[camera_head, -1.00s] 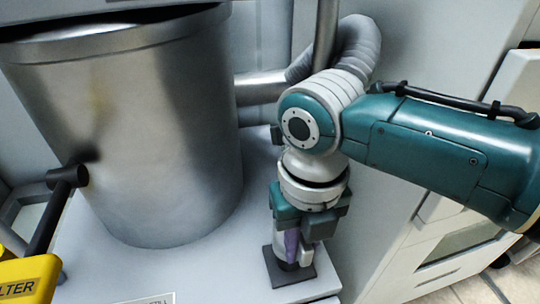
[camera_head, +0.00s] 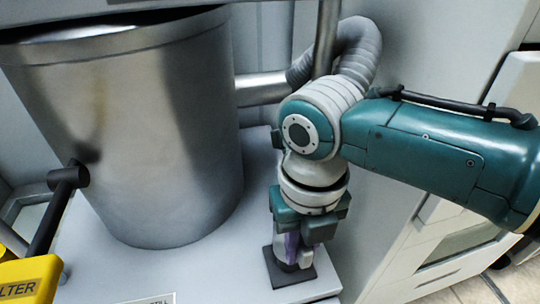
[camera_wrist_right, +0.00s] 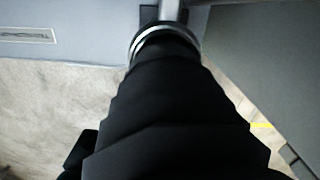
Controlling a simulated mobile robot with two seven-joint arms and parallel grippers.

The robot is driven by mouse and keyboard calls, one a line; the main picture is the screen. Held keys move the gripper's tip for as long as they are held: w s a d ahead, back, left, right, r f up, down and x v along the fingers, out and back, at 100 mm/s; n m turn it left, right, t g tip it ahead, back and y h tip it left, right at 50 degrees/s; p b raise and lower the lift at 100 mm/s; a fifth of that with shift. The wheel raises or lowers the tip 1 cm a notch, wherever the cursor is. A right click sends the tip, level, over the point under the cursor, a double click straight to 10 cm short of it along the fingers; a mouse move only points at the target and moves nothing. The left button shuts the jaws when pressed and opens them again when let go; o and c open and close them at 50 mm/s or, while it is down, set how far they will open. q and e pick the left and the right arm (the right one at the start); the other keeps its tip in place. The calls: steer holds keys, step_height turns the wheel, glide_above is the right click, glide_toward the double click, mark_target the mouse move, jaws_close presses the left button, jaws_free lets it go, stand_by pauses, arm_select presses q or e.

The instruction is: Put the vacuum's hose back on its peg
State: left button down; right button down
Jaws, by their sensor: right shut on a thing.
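The grey ribbed hose (camera_head: 361,50) leaves a metal pipe on the vacuum's steel drum (camera_head: 165,140), loops up and passes behind my right arm. My right gripper (camera_head: 292,246) points down over a dark square plate (camera_head: 279,270) at the platform's front right corner. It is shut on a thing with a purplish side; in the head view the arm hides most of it. In the right wrist view a dark, ribbed, tapering piece (camera_wrist_right: 165,105), apparently the hose, fills the middle. A pale ring crosses its far end, and a grey post (camera_wrist_right: 170,9) shows beyond. I cannot tell whether the hose is around the post.
The light grey platform (camera_head: 205,265) carries the drum. A dark bar (camera_head: 50,215) sticks out from the drum's left, above a yellow block (camera_head: 30,278) with lettering. A grey upright panel and a cabinet (camera_head: 445,235) stand close on the right.

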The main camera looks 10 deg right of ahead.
steer(key=shift+f, duration=0.15)
steer(key=shift+f+b, duration=0.5)
steer(key=shift+b, duration=0.05)
steer(key=shift+f, duration=0.25)
stand_by(0.4)
steer(key=shift+f+b, duration=0.45)
steer(key=shift+b, duration=0.1)
steer(key=shift+f+b, duration=0.35)
steer(key=shift+f, duration=0.05)
steer(key=shift+f+b, duration=0.4)
steer(key=shift+f, duration=0.1)
stand_by(0.6)
steer(key=c, duration=0.7)
jaws_free()
